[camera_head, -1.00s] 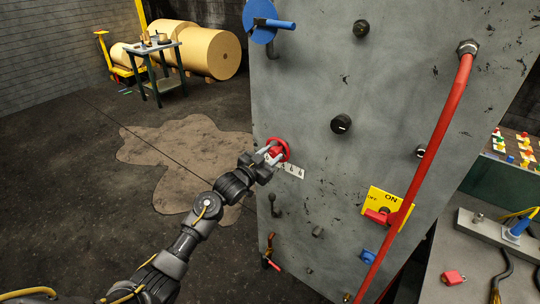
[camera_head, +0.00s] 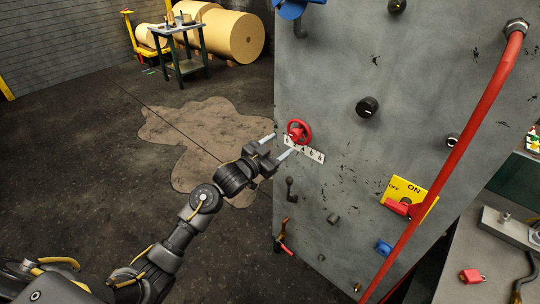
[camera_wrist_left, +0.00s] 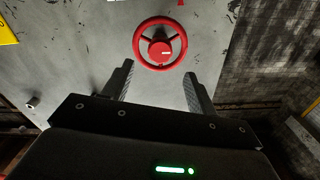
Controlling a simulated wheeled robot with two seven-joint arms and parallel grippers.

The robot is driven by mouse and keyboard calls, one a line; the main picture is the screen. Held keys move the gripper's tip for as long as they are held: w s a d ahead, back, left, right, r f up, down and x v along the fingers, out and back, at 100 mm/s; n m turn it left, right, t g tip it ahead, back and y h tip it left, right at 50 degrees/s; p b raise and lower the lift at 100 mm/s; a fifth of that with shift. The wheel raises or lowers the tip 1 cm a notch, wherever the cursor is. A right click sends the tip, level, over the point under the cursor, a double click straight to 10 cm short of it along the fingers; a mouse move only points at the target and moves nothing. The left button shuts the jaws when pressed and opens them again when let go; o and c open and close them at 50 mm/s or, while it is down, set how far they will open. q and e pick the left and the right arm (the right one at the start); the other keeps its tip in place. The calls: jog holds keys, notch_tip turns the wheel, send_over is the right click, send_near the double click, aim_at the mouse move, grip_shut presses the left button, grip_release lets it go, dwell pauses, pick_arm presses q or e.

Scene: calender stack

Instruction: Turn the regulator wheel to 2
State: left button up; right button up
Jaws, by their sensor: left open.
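The red regulator wheel (camera_head: 299,132) is mounted on the grey panel, above and partly over a white scale plate (camera_head: 310,152) whose marks are too small to read. My left gripper (camera_head: 279,145) is open and empty, just short of the wheel and apart from it. In the left wrist view the whole wheel (camera_wrist_left: 160,43) shows beyond the two spread fingers (camera_wrist_left: 157,82), with a small white mark on its hub. My right gripper is not in view.
The grey panel (camera_head: 420,80) also carries a black knob (camera_head: 367,107), a yellow ON/OFF plate (camera_head: 412,193) with a red handle, and a dark lever (camera_head: 291,190) below the wheel. A red pipe (camera_head: 450,137) crosses its right side.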

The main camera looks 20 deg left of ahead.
pick_arm(q)
jog(key=shift+b+v, duration=0.4)
jog(key=shift+v, duration=1.75)
jog(key=w+a+f+n+g+y, duration=0.1)
jog(key=a+f+y, duration=0.15)
jog(key=f, duration=0.85)
jog(key=a+f+n+g+y, duration=0.1)
jog(key=a+f+g, duration=0.15)
jog(key=f, duration=0.75)
jog(key=s+a+f+n+g+y+b, duration=0.15)
jog(key=s+f, duration=0.45)
jog(key=f, duration=0.6)
jog(key=s+a+f+n+g+y+b, duration=0.15)
jog(key=s+f, duration=0.45)
jog(key=f, duration=0.6)
jog(key=s+f+g, duration=0.3)
jog(key=s+f, duration=0.5)
jog(key=s, duration=0.3)
jog(key=s+f+g, duration=0.2)
jog(key=s+f, duration=0.6)
jog(key=s, duration=0.3)
jog(key=s+d+f+g+b, duration=0.1)
jog(key=s+f+g, duration=0.1)
jog(key=s, duration=0.9)
jog(key=s+d+f+g, duration=0.2)
jog(key=s+f, duration=0.3)
jog(key=s, duration=0.7)
jog(key=shift+b, duration=0.4)
